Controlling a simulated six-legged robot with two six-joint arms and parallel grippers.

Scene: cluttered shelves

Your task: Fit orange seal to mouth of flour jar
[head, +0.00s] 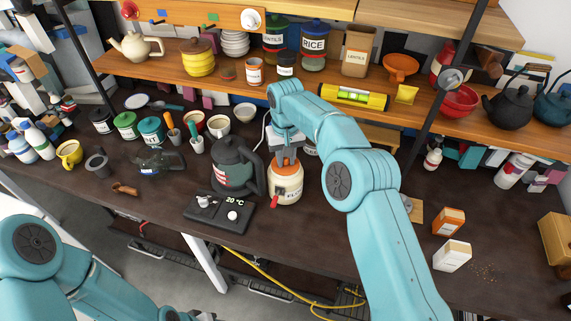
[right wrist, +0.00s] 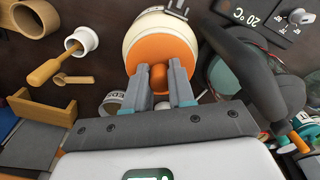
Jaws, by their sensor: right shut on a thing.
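The flour jar (head: 286,190) is a cream jar with a label and a red part low on its front, standing upright on the dark counter. In the right wrist view its pale rim (right wrist: 133,38) surrounds the orange seal (right wrist: 180,50). The seal is a disc with a round knob and appears to lie at the jar's mouth; I cannot tell how deep it sits. My right gripper (head: 288,158) is above the jar. In the right wrist view its fingers (right wrist: 160,88) are shut on the seal's knob. My left arm shows at lower left, but its gripper is out of view.
A dark kettle (head: 233,168) stands close to the left of the jar, behind a black panel (head: 219,212) reading 20 °C. Cups and jars crowd the counter's left. An orange box (head: 449,222) and a white carton (head: 453,256) stand at right. A loaded shelf (head: 215,82) runs behind.

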